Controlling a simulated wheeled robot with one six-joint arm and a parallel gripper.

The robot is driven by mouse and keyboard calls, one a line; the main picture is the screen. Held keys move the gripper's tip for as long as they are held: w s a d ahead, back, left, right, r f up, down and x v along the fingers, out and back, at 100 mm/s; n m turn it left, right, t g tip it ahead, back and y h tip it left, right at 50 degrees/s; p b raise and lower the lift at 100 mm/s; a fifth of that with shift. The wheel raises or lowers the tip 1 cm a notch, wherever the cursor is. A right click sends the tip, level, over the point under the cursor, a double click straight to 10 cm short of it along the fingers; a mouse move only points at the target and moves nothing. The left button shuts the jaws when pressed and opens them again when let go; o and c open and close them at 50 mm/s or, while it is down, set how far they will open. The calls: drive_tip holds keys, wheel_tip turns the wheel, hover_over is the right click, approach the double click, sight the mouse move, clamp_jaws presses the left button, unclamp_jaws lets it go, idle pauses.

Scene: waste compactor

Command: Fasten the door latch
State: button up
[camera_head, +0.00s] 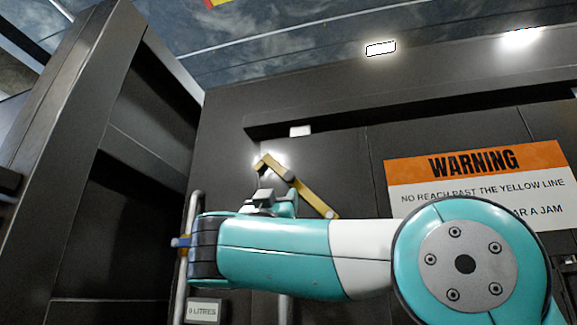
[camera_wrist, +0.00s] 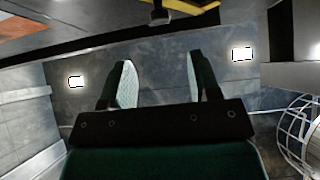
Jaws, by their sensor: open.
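The door latch is a bent yellow bar (camera_head: 312,197) on the dark door front (camera_head: 228,140), left of the warning sign. It has a short upper-left piece, a dark joint and a longer piece sloping down to the right. A yellow bar with a dark knob also shows at the top edge of the wrist view (camera_wrist: 190,5), beyond my fingertips. My gripper (camera_wrist: 160,75) is open and empty, with its two green fingers apart. In the head view my gripper (camera_head: 265,194) is just below the latch's upper end, partly hidden by my arm. I cannot tell whether it touches the latch.
An orange and white warning sign (camera_head: 478,185) is on the front at the right. A grey vertical bar (camera_head: 190,210) stands left of the latch, partly behind my arm. A dark framed panel (camera_head: 95,120) stands at the left. A wire cage (camera_wrist: 298,135) shows at the wrist view's right.

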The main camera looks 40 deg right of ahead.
sight(288, 178)
drive_tip(key=p+x, duration=0.7)
drive_tip(key=x, duration=0.4)
drive_tip(key=shift+s+a+r, duration=0.1)
drive_tip(key=shift+a+r, duration=0.05)
drive_tip(key=shift+w+d+r+p, duration=0.4)
drive_tip(key=shift+w+d, duration=0.05)
drive_tip(key=shift+d, duration=0.05)
drive_tip(key=shift+s, duration=0.1)
clamp_jaws()
